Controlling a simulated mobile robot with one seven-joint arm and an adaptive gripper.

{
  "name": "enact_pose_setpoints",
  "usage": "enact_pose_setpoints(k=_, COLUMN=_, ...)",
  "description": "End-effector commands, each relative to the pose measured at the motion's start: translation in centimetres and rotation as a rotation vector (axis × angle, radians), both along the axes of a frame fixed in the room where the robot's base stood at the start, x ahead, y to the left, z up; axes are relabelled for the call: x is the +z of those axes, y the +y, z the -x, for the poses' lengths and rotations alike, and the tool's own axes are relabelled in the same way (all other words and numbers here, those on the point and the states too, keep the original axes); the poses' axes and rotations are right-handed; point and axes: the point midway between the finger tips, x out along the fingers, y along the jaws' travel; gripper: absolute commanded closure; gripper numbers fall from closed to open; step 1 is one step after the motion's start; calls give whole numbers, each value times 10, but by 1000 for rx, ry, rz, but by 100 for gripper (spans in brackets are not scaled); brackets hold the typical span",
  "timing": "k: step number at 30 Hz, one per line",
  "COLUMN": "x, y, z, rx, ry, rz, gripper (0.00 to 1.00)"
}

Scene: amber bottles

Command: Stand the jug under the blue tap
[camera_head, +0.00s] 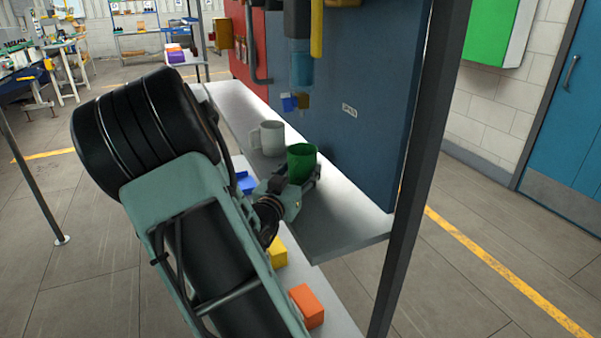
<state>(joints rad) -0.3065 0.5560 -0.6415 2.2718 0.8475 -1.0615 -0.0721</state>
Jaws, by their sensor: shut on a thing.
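A green open-topped vessel (301,160), perhaps the jug, is upright at the shelf. My gripper (304,181) is shut on it from the near side; no handle shows on it. Whether its base touches the shelf is hidden. A pale grey vessel with a handle on its left (271,139) stands on the shelf, just behind and left of the green one. The small blue tap (288,103) is on the dark blue panel, above and behind both vessels.
The grey shelf (345,228) is bare to the right of the green vessel. A dark post (405,190) rises at its right end. Yellow (277,253), orange (307,305) and blue (246,183) blocks lie lower down. The dark blue panel (375,100) backs the shelf.

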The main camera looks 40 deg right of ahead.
Motion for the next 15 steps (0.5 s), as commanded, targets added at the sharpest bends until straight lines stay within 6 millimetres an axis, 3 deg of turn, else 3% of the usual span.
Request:
enact_pose_setpoints(k=5, x=-4, y=0, z=0, rx=0, ry=-1, rz=1, gripper=73)
enact_pose_setpoints(k=6, x=-4, y=0, z=0, rx=0, ry=0, rz=0, gripper=46)
enact_pose_setpoints(k=10, x=-3, y=0, z=0, rx=0, ry=0, rz=0, gripper=32)
enact_pose_setpoints(k=15, x=-3, y=0, z=0, rx=0, ry=0, rz=0, gripper=31)
